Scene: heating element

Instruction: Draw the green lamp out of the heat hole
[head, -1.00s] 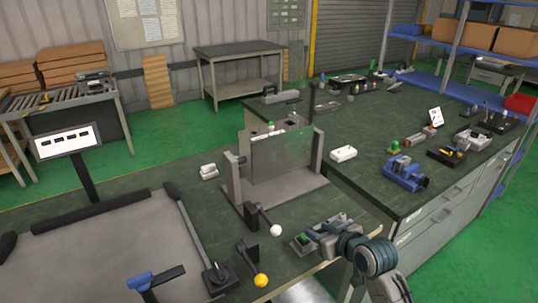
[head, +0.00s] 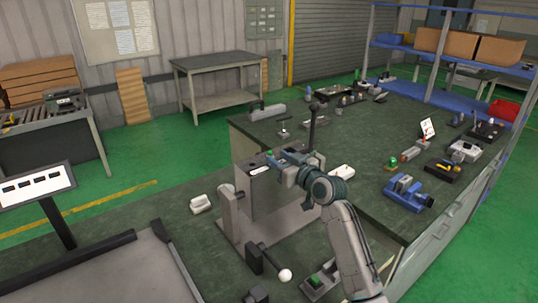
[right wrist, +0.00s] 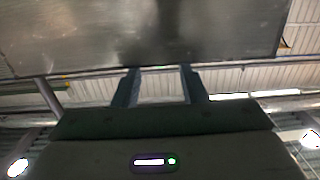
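A grey metal box (head: 262,200) stands upright in a frame on the table. A small green lamp top (head: 269,154) shows at the box's upper edge, right by my right gripper (head: 272,163). How deep the lamp sits in its hole is hidden. My right gripper is at the top of the box, reaching in from the right. In the right wrist view its two fingers (right wrist: 160,84) are apart, with a dark metal surface (right wrist: 150,35) beyond their tips. I see no lamp between them there. My left gripper is not in view.
A black lever (head: 313,125) rises behind the box, and a white-knobbed lever (head: 284,275) stands in front. A block with a green top (head: 316,281) lies near my right arm.

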